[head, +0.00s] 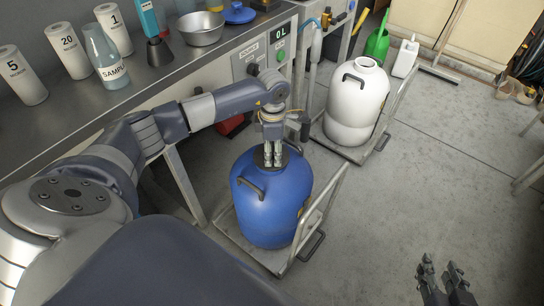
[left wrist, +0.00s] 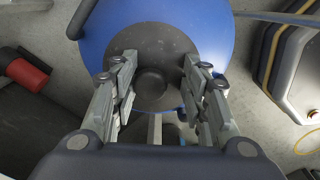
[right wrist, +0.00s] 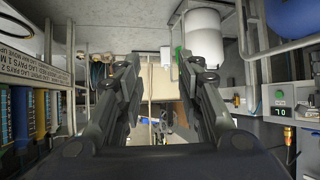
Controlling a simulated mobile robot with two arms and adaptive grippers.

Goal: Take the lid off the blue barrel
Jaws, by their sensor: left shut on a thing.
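The blue barrel (head: 270,212) stands upright on a low grey trolley; its blue top also shows in the left wrist view (left wrist: 217,28). The dark round lid (left wrist: 150,40), with a knob (left wrist: 150,83) in its middle, is at the barrel's mouth. I cannot tell whether any gap lies under it. My left gripper (head: 273,160) points down over the lid and is shut on it, with a finger on each side of the knob (left wrist: 158,65). My right gripper (head: 446,272) is open and empty, low at the right, away from the barrel; its spread fingers show in the right wrist view (right wrist: 158,70).
A white barrel (head: 357,95) stands on another trolley behind, with a green can (head: 378,43) beyond. The steel bench (head: 165,90) on the left carries white containers, a flask (head: 105,58) and a bowl (head: 200,28). The barrel trolley's handle (head: 325,205) rises at right. Floor further right is clear.

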